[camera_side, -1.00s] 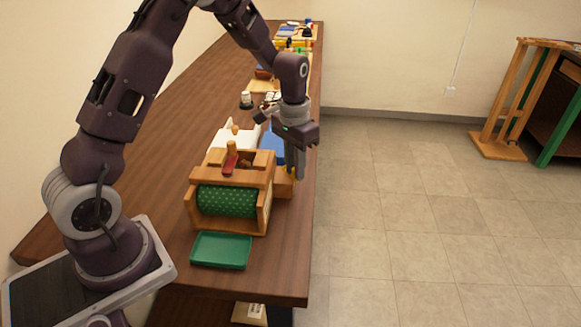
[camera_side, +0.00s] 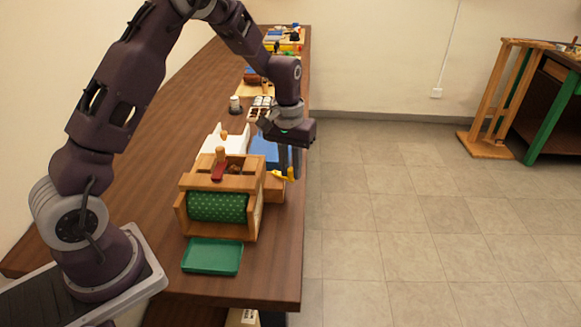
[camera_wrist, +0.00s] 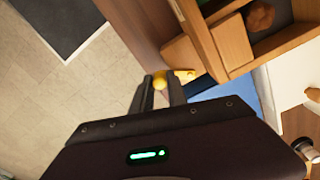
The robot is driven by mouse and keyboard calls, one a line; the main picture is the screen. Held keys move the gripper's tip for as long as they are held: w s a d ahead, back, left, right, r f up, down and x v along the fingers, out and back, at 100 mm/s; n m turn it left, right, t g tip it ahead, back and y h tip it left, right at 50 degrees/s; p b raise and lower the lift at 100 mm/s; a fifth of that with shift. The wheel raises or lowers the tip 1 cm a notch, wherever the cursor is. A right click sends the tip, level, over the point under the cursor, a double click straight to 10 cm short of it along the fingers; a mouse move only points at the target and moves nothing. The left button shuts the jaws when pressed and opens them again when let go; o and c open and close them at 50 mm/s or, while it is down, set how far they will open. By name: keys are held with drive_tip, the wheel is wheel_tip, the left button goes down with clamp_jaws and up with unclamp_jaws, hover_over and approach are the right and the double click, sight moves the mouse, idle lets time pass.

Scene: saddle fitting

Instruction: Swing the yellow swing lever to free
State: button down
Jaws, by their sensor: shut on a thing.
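The yellow swing lever (camera_side: 283,175) sticks out at the right side of a wooden frame (camera_side: 222,181) that holds a green dotted roller (camera_side: 217,206). In the wrist view the lever's yellow knob (camera_wrist: 160,81) is between my fingertips, and a yellow part beyond it meets a wooden block (camera_wrist: 183,55). My gripper (camera_side: 290,176) points down at the table's right edge and is shut on the lever. The fingers hide part of the lever.
A green tray (camera_side: 212,257) lies in front of the frame. A white piece (camera_side: 222,143) and a blue piece (camera_side: 264,151) lie behind it. A white-topped cup (camera_side: 235,104) stands further back. Open floor lies right of the table.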

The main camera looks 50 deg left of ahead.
sight(290, 169)
drive_tip(key=shift+w, duration=0.1)
drive_tip(key=c, duration=1.3)
unclamp_jaws()
wheel_tip(290, 169, up, 7)
drive_tip(key=shift+a+r, duration=0.1)
drive_tip(key=shift+a, duration=0.05)
drive_tip(key=s+d+r+m+t, duration=0.1)
drive_tip(key=s+d+r, duration=0.2)
drive_tip(key=s+r, duration=0.4)
drive_tip(key=s+d+r+m+t, duration=0.1)
drive_tip(key=s+d+r+t, duration=0.15)
drive_tip(key=s+r, duration=0.45)
drive_tip(key=s+m, duration=0.1)
drive_tip(key=s, duration=0.4)
drive_tip(key=s+d+m+t, duration=0.1)
drive_tip(key=s, duration=0.3)
drive_tip(key=s+d+m+t, duration=0.1)
drive_tip(key=s, duration=0.4)
drive_tip(key=shift+s+d+f, duration=0.1)
drive_tip(key=shift+s+f, duration=0.2)
drive_tip(key=shift+f, duration=0.1)
